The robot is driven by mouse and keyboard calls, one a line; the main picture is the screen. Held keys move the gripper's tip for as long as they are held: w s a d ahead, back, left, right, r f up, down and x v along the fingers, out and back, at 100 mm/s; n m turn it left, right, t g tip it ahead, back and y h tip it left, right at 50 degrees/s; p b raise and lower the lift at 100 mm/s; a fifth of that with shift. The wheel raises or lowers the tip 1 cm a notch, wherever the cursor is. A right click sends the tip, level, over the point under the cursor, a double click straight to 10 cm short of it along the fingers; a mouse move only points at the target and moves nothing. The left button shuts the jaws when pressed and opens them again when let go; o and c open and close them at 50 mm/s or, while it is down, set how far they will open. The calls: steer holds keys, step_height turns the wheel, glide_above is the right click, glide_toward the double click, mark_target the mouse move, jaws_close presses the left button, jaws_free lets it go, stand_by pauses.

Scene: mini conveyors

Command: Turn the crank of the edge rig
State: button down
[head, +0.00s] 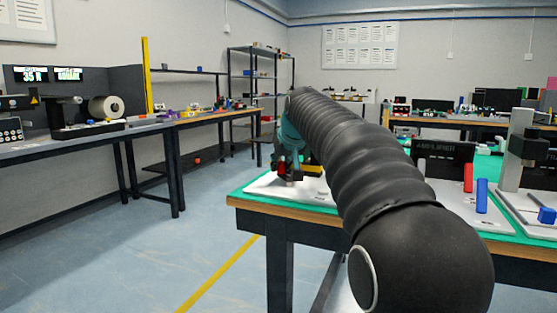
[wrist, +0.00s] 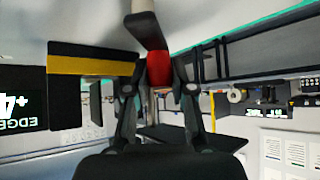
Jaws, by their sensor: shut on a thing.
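My gripper (wrist: 158,88) is shut on the red crank handle (wrist: 159,73), with one finger on each side of it. The handle sits at the end of a grey crank arm (wrist: 148,30). In the head view my gripper (head: 288,152) is at the near left corner of the green-topped table, and a bit of the red handle (head: 281,168) shows beside it. The rig's white base plate (head: 262,187) lies below it. A dark sign reading EDGE (wrist: 20,112) shows upside down in the wrist view, near a black block with a yellow band (wrist: 95,66). My arm hides much of the rig in the head view.
To the right on the same table stand a red cylinder (head: 468,178), a blue cylinder (head: 482,196), a grey post (head: 516,150) and a blue cube (head: 547,215). A long bench (head: 60,148) runs along the left wall. The floor (head: 205,232) between is clear.

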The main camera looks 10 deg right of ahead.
steer(key=shift+d+m+h+p, duration=0.3)
steer(key=shift+m+h+p, duration=0.1)
steer(key=shift+m+h, duration=0.35)
steer(key=c, duration=1)
jaws_free()
steer(key=shift+o, duration=0.2)
steer(key=v, duration=1.2)
